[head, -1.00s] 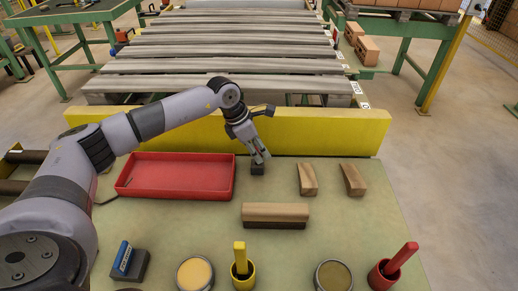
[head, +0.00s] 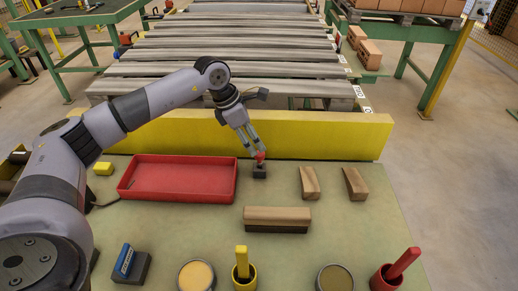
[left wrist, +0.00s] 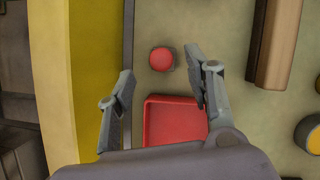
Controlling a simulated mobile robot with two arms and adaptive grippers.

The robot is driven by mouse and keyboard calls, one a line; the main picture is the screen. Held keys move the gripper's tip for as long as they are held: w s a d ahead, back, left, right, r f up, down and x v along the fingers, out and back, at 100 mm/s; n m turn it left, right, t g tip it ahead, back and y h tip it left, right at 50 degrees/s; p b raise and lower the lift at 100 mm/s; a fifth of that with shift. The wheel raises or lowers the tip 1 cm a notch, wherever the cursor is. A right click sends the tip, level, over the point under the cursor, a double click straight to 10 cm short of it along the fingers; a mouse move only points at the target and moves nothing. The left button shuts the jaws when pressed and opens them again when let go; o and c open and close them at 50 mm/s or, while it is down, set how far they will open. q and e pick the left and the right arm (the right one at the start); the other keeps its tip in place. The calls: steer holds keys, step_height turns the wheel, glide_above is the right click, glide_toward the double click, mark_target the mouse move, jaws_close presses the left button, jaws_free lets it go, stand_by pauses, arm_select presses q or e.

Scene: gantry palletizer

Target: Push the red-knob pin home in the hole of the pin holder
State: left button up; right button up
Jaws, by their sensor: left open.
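The red-knob pin (head: 260,156) stands upright in the small dark pin holder (head: 260,172) on the green tabletop, just right of the red tray. Its round red knob also shows from above in the left wrist view (left wrist: 161,59). My left gripper (head: 252,147) is open, close above the knob, pointing down at it. In the left wrist view the knob lies between the lines of the two spread fingers, near their tips, with clear space on both sides. How deep the pin sits in the hole cannot be told. My right gripper is not in view.
A red tray (head: 178,196) lies left of the holder. A yellow barrier (head: 300,138) stands close behind it. Two wooden wedges (head: 309,182) (head: 355,184) lie to the right and a wooden-topped block (head: 277,219) in front. Tins and cups line the near edge.

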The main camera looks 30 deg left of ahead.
arm_select(q)
steer(key=v, duration=0.5)
steer(key=shift+a+r, duration=0.1)
steer(key=shift+r, duration=0.1)
stand_by(0.3)
